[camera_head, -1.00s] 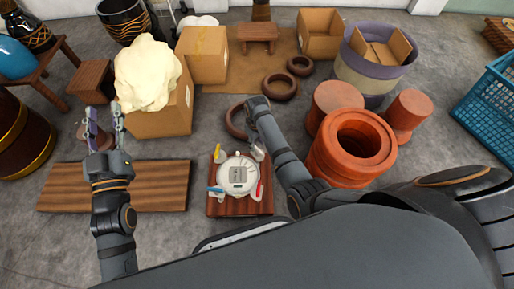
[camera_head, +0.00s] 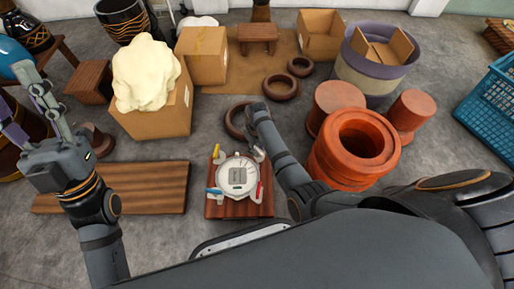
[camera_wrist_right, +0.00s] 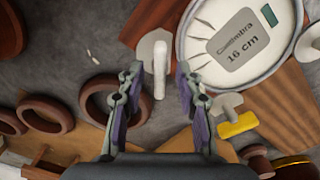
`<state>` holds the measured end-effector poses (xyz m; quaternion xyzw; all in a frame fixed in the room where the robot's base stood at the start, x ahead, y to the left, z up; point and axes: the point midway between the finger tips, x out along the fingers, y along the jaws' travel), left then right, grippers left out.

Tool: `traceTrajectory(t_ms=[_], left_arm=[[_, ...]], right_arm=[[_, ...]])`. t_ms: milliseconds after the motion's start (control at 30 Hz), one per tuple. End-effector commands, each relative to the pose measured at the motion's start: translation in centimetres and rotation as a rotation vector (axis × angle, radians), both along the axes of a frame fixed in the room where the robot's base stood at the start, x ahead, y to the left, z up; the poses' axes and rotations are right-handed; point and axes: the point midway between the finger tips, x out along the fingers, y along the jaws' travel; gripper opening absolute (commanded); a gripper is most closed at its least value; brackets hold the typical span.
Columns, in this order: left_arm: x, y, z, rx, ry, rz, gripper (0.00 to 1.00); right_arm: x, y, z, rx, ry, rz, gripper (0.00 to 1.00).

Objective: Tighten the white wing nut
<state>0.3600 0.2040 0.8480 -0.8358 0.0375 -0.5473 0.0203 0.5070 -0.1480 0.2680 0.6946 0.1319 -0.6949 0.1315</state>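A drum (camera_head: 237,175) with a white head lies on a small wooden board (camera_head: 240,208), its label reading 16 cm in the right wrist view. The white wing nut (camera_wrist_right: 160,62) is on the drum's rim side, upright between my right gripper's fingers. My right gripper (camera_wrist_right: 160,84) is open around it, with a gap visible on both sides. In the head view the right gripper (camera_head: 257,152) is small and partly hidden by its own arm. Yellow (camera_head: 216,153), blue (camera_head: 214,191) and red (camera_head: 260,190) wing nuts sit around the drum. My left gripper (camera_head: 25,95) is open and empty at the far left.
Orange-red clay cylinders (camera_head: 355,150) stand right of my right arm. Dark rings (camera_head: 281,87) lie beyond the drum. A wooden plank (camera_head: 135,188) lies left of it. A cardboard box (camera_head: 170,115) with a cream lump (camera_head: 145,72) stands at the back left.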

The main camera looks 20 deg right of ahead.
Motion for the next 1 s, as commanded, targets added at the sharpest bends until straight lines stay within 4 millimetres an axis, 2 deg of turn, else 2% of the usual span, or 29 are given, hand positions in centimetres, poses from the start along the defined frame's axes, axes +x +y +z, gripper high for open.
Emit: traceTrajectory(t_ms=[233,400,500,833,1000], left_arm=[[-0.1,0.0,0.1,0.001,-0.003,-0.001,0.4],[0.0,0.0,0.1,0.0,-0.002,0.0,0.4],[0.0,0.0,0.1,0.0,-0.002,0.0,0.4],[0.2,0.0,0.1,-0.001,0.012,0.0,0.4],[3.2,0.2,-2.5,-0.007,0.181,0.009,0.4]], right_arm=[[0.0,0.0,0.0,0.0,0.0,0.0,0.34],[0.0,0.0,0.0,0.0,0.0,0.0,0.1],[0.0,0.0,0.0,0.0,0.0,0.0,0.0],[0.0,0.0,0.1,0.0,0.0,-0.007,0.0],[0.0,0.0,0.2,0.0,0.0,-0.034,0.0]])
